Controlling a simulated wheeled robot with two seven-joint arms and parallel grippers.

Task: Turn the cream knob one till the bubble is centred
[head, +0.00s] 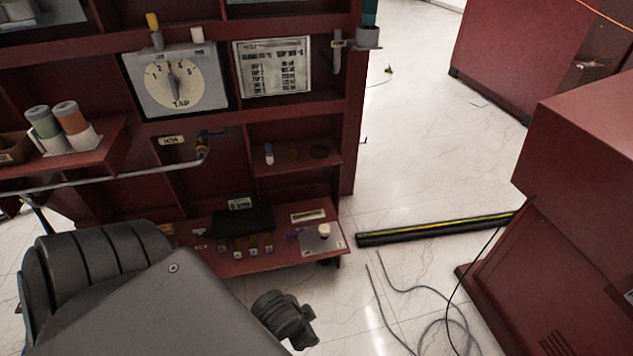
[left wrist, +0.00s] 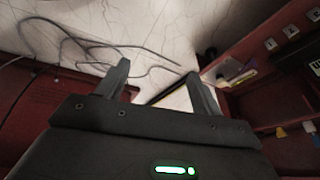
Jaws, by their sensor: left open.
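The cream knob (head: 324,230) stands on a small grey plate (head: 322,243) at the right end of the low red shelf in the head view. A narrow pale strip (head: 309,215), perhaps the bubble level, lies just behind it; the bubble is too small to make out. In the left wrist view my left gripper (left wrist: 158,69) is open, with nothing between its fingers. Pale and yellow shapes (left wrist: 240,77) on the shelf edge lie right of its right finger; I cannot tell which is the knob. The gripper is apart from the shelf. My right gripper is not in view.
Left of the plate on the low shelf (head: 272,264) are a black box (head: 244,221) and several small coloured parts. A black-yellow strip (head: 430,230) and loose cables (head: 395,310) lie on the floor. A red cabinet (head: 570,190) stands at right.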

